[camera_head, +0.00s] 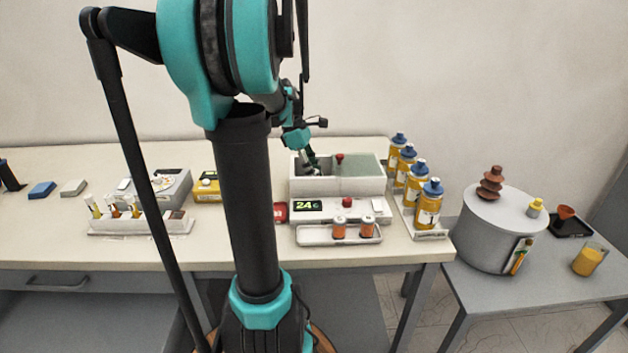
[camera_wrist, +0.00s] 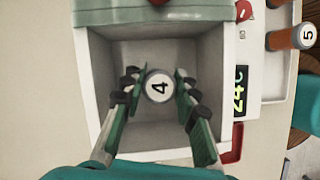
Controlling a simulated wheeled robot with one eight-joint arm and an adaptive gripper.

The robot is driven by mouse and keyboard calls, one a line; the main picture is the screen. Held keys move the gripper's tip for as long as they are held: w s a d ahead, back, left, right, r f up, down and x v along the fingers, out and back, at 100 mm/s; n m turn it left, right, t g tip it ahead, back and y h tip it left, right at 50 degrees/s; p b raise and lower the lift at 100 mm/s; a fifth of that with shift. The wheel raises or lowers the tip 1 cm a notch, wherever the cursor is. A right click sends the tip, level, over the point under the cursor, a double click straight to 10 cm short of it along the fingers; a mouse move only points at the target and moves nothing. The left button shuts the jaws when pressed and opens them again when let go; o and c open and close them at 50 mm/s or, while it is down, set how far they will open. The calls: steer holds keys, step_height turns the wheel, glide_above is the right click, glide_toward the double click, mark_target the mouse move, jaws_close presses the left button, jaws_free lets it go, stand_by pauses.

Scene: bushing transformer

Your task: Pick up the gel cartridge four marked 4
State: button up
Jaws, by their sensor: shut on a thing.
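The gel cartridge marked 4 (camera_wrist: 159,86) shows its round white top with a black 4 in the wrist view. It stands inside the open compartment of a white box (camera_wrist: 92,95). My gripper (camera_wrist: 159,88) reaches down into this compartment with one finger on each side of the cartridge, shut on it. In the head view my gripper (camera_head: 308,163) is over the left part of the white box (camera_head: 335,187), and the cartridge is hidden there by the box wall and the gripper.
A display reading 24 (camera_head: 308,206) is on the box front. A tray (camera_head: 310,237) with two orange cartridges stands before it. Several yellow bottles with blue caps (camera_head: 429,205) stand close on the right. A vial rack (camera_head: 150,225) is at left.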

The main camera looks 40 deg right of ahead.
jaws_close()
steer(key=shift+r, duration=0.15)
